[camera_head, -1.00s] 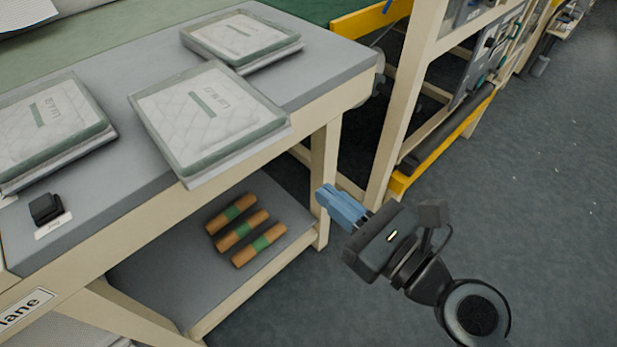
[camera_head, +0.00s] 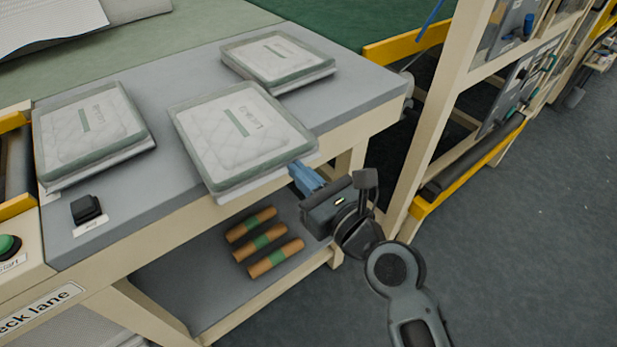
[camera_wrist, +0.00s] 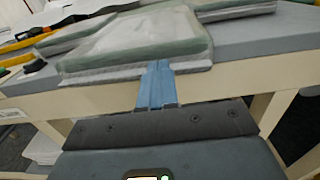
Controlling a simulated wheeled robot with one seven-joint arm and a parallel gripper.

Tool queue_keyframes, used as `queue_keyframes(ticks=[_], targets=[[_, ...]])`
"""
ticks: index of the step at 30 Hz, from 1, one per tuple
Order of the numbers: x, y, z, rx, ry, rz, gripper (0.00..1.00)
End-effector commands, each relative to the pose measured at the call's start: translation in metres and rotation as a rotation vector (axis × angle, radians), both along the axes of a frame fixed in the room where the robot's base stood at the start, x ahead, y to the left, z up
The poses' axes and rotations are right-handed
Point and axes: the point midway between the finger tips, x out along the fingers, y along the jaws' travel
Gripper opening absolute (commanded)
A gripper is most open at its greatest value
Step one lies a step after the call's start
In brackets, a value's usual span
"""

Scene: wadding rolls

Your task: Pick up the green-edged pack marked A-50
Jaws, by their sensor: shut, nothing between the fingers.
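Three green-edged quilted packs lie on the grey table: one at the left (camera_head: 90,130), one at the front middle (camera_head: 240,130), and one at the back right (camera_head: 278,58). Their printed marks are too small to read, so I cannot tell which is A-50. The front middle pack overhangs the table's front edge. My gripper (camera_head: 302,178) has its blue fingers together and empty, at that pack's near right corner. In the wrist view the fingertips (camera_wrist: 157,68) meet the front edge of that pack (camera_wrist: 140,45); I cannot tell whether they touch.
The table (camera_head: 150,205) has a shelf below with several orange rolls (camera_head: 262,240) banded green. A black block (camera_head: 86,208) with a label and a green button (camera_head: 8,246) are at the left. A cream post (camera_head: 440,110) and yellow rail (camera_head: 465,165) stand right. Floor at right is clear.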

Motion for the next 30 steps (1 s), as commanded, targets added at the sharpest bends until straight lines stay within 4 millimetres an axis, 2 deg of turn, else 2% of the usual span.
queue_keyframes(ticks=[7,10,24,30], targets=[[0.000,0.000,0.000,0.000,0.000,0.000,0.00],[0.007,0.005,0.002,0.000,0.000,0.002,0.00],[0.090,0.062,0.002,0.000,-0.001,0.003,0.00],[0.117,0.079,0.000,-0.001,-0.001,0.002,0.00]])
